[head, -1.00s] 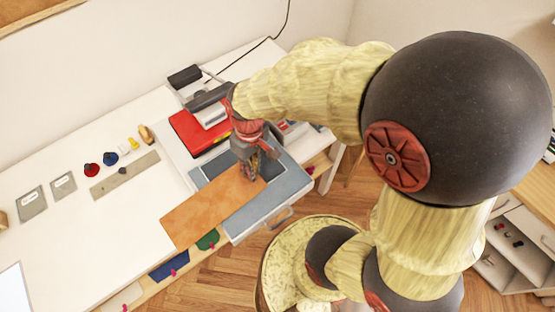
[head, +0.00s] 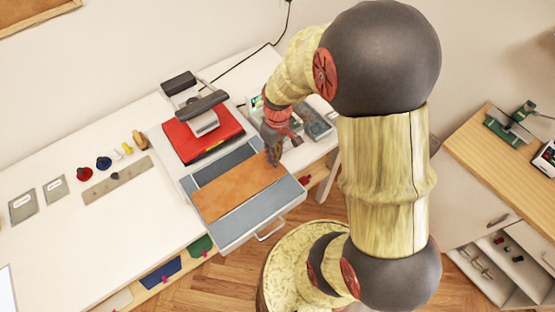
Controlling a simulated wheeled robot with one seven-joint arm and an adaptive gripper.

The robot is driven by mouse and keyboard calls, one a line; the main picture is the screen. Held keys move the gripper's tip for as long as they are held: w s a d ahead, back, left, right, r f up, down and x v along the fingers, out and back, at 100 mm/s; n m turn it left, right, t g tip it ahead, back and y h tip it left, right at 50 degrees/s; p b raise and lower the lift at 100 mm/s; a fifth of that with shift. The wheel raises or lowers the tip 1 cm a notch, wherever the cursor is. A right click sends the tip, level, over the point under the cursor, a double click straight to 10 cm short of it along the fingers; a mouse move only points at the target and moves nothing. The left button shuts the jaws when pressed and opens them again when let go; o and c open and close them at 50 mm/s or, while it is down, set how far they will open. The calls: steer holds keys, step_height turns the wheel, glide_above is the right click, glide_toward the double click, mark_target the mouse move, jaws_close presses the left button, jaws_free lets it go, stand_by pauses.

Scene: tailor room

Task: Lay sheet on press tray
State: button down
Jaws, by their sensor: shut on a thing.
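The sheet (head: 232,190) is a flat orange-brown rectangle. It lies over the press tray (head: 262,217), a grey pulled-out tray with a handle at its front. The sheet spans the tray's width and looks roughly level, with grey tray showing on both long sides; whether it fully touches the tray I cannot tell. My gripper (head: 275,160) is at the sheet's right end, shut on its edge. The fingertips are small and partly hidden in this view. The press (head: 205,133), with a red plate and dark handle, stands behind the tray.
On the white table (head: 110,230) to the left are a metal ruler (head: 116,181), several small coloured items and two grey cards. Small grey trays (head: 313,122) sit right of the press. Coloured drawers line the table front. A wooden bench (head: 490,150) stands at far right.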

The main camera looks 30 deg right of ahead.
steer(key=shift+w+d+f, duration=0.3)
steer(key=shift+d+f, duration=0.15)
steer(key=shift+f, duration=0.2)
steer(key=shift+w+d+f, duration=0.25)
steer(key=shift+d+f, duration=0.2)
steer(key=shift+f, duration=0.15)
steer(key=f, duration=0.3)
steer(key=shift+w+d+f, duration=0.2)
steer(key=shift+f, duration=0.15)
steer(key=c, duration=1.8)
jaws_free()
steer(key=s+a+r+t, duration=0.1)
steer(key=s+a+r, duration=0.15)
steer(key=r, duration=1.05)
steer(key=s+a+r+t, duration=0.15)
steer(key=a+r, duration=0.25)
steer(key=r, duration=0.8)
steer(key=s+a+r+t, duration=0.1)
steer(key=s+r, duration=0.1)
steer(key=s+a+r+m+t, duration=0.1)
steer(key=s+a+r, duration=0.1)
steer(key=s+r, duration=0.1)
steer(key=s+a+r+m+t, duration=0.1)
steer(key=s+a+r, duration=0.1)
steer(key=s+r, duration=0.1)
steer(key=shift+s+a+r+h, duration=0.15)
steer(key=shift+a+h, duration=0.1)
steer(key=shift+h, duration=0.05)
